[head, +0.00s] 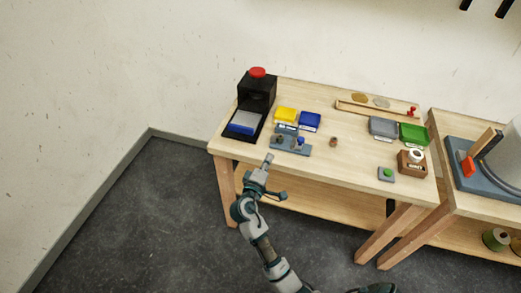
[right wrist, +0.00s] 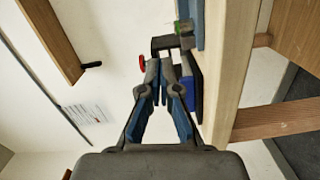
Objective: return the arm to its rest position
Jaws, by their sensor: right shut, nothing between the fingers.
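My right arm (head: 262,248) reaches up from the bottom of the head view. Its gripper (head: 268,160) is at the front edge of the wooden table (head: 350,165), in front of the grey-blue fixture. In the right wrist view the gripper (right wrist: 163,68) has its fingertips together with nothing between them. The table edge (right wrist: 232,70) runs beside it on the right, apart from the fingers as far as I can tell. My left gripper does not show in either view.
A black device with a red button (head: 257,73), a yellow bin (head: 286,115), a blue bin (head: 310,121), a fixture (head: 290,146), a grey bin (head: 382,127), a green bin (head: 414,133) and a green button (head: 387,174) stand on the table. Floor (head: 150,220) at left is clear.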

